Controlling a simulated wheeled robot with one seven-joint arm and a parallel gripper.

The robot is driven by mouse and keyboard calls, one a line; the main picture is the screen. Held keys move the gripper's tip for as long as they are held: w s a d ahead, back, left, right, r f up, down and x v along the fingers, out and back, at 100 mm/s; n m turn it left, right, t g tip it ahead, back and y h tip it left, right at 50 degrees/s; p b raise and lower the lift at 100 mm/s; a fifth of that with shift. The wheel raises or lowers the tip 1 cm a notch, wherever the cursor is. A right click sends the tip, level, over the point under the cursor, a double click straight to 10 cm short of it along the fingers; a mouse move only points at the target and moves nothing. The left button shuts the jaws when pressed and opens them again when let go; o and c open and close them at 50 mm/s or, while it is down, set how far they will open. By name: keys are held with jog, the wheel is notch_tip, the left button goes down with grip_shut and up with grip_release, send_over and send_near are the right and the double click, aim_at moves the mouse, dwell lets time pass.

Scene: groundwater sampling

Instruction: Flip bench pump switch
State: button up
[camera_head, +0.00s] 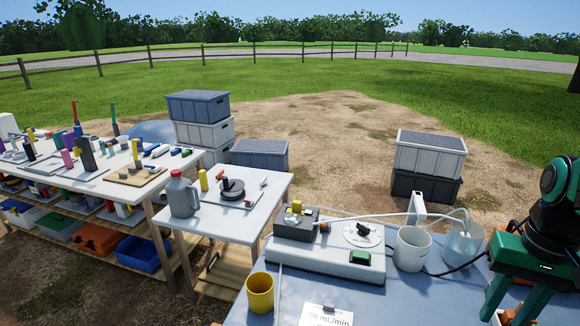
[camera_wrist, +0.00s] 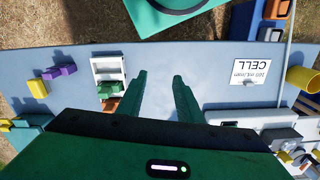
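The bench pump (camera_head: 325,260) is a long white unit on the blue-grey table, with a dark box at its left end and a round dial (camera_head: 362,234) on top. A small dark switch with a green face (camera_head: 360,257), which looks like the pump switch, sits on its front right. Its position, on or off, is too small to tell. My gripper (camera_head: 508,308) is at the lower right, well apart from the pump and switch. In the wrist view my gripper (camera_wrist: 159,76) has its two green fingers spread with nothing between them; part of the pump (camera_wrist: 248,121) shows at the right.
A white beaker (camera_head: 412,250) and a clear container (camera_head: 463,245) with tubes stand right of the pump. A yellow cup (camera_head: 260,292) and a flow card (camera_head: 326,316) are in front. A white rack (camera_wrist: 110,72) lies near my fingers.

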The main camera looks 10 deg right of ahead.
jog(key=shift+o, duration=0.5)
jog(key=shift+w+r, duration=0.1)
jog(key=shift+w, duration=0.25)
jog(key=n, duration=2)
send_over(365, 255)
notch_tip(365, 255, down, 2)
jog(key=f, duration=0.1)
notch_tip(365, 255, down, 10)
